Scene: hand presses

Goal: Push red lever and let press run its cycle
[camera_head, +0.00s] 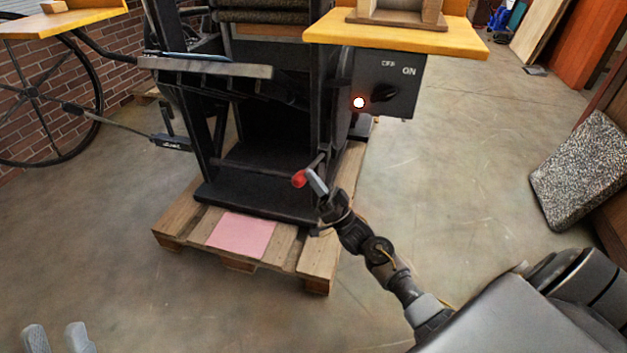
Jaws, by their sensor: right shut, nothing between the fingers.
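The black press (265,140) stands on a wooden pallet (325,252). Its red lever knob (299,179) is low at the right front of the press. My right gripper (315,180) is shut and empty, with its fingertips right beside the red knob; I cannot tell whether they touch. My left gripper (57,340) is at the bottom left edge, far from the press, with its two fingers apart and nothing between them.
A control box (385,83) with an ON/OFF knob and a glowing light hangs under a yellow board (400,38). A pink sheet (241,235) lies on the pallet. A large wheel (45,95) is at left and a speckled slab (583,170) at right. The floor between is clear.

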